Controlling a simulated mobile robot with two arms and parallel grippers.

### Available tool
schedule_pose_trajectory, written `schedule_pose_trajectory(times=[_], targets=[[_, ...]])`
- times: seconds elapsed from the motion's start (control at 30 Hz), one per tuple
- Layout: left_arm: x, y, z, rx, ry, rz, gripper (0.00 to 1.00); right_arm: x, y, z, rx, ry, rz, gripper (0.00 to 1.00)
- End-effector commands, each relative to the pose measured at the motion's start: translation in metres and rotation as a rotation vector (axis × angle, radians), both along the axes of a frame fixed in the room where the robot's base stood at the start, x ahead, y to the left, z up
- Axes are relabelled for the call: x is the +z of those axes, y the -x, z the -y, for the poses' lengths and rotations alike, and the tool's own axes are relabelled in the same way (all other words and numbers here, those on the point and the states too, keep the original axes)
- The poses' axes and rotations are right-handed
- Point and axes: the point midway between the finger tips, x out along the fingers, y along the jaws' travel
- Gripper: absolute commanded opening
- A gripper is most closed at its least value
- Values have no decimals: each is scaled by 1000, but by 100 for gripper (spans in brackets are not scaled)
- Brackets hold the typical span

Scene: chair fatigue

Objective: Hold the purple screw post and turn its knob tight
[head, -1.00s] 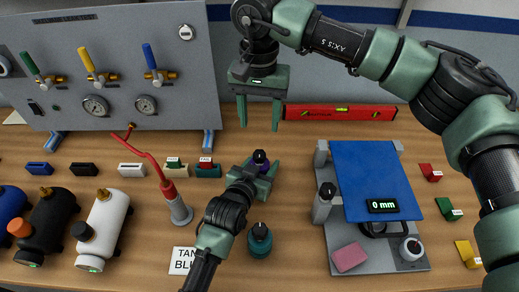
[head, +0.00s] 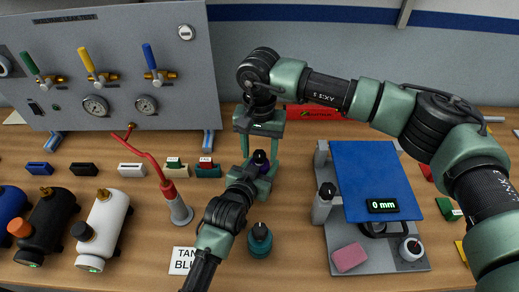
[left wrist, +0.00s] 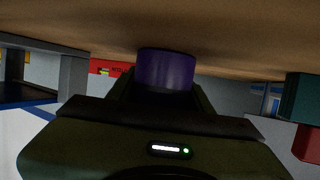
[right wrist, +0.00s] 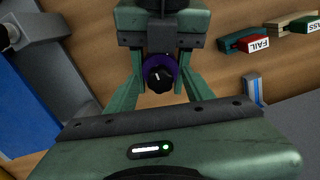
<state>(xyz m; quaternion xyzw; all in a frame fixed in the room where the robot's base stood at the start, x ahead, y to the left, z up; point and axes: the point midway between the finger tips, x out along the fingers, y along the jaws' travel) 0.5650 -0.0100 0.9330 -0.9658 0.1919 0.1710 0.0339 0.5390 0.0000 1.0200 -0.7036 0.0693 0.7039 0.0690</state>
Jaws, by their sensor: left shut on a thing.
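The purple screw post (head: 260,157) stands upright on the bench, and the left wrist view shows its purple body (left wrist: 167,70) between my left fingers. My left gripper (head: 262,172) is shut on it, low down. Its black knob (right wrist: 159,78) with a white mark is on top, seen from above in the right wrist view. My right gripper (right wrist: 160,70) points down over the post, open, one finger on each side of the knob with gaps between. In the head view the right gripper (head: 260,150) partly hides the post.
A teal post (head: 259,240) stands in front, right of my left forearm. A red torch-like tool (head: 175,200) with a hose is at left. The rig with a blue plate (head: 378,180) is at right. A red level (head: 313,112) lies behind.

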Motion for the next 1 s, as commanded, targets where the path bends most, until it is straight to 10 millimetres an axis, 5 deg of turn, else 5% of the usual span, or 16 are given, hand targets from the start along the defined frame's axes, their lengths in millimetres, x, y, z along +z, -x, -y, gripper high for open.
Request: schedule_pose_trajectory(times=[0.03, 0.2, 0.57, 1.0], targets=[[0, 0, 0, 0, 0, 0, 0, 0, 0, 0, 0, 0, 0, 41], [0, 0, 0, 0, 0, 0, 0, 0, 0, 0, 0, 0, 0, 0], [0, 0, 0, 1, 0, 0, 0, 1, 0, 0, -50, 0, 1, 0], [0, 0, 0, 1, 0, 0, 0, 2, 0, -1, -384, -2, 2, 0]])
